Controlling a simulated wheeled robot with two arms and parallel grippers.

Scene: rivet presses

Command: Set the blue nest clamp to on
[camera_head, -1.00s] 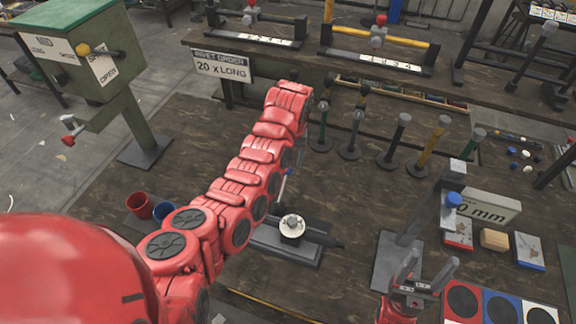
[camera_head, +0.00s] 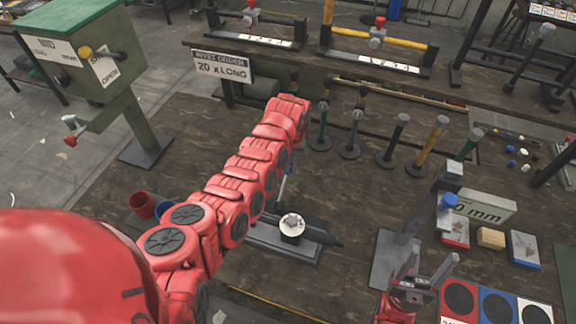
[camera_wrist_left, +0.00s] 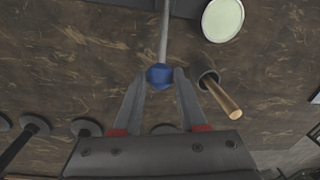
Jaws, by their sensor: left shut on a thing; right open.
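The blue nest clamp shows in the left wrist view as a metal lever rod (camera_wrist_left: 163,38) ending in a blue knob (camera_wrist_left: 159,76). My left gripper (camera_wrist_left: 160,82) is shut on that knob, one finger on each side. In the head view my red left arm hides most of this gripper. Part of the rod (camera_head: 284,182) shows beside the arm, left of and behind the round pale nest (camera_head: 292,224). The nest's disc also shows at the top of the left wrist view (camera_wrist_left: 222,19). My right gripper (camera_head: 429,268) is open and empty at the lower right.
Right of the nest stands a grey press with a second blue knob (camera_head: 449,201). Several coloured posts (camera_head: 434,145) stand behind. A red cup (camera_head: 142,205) is at the left, beside my arm. A post with a tan handle (camera_wrist_left: 225,102) is close to my left gripper.

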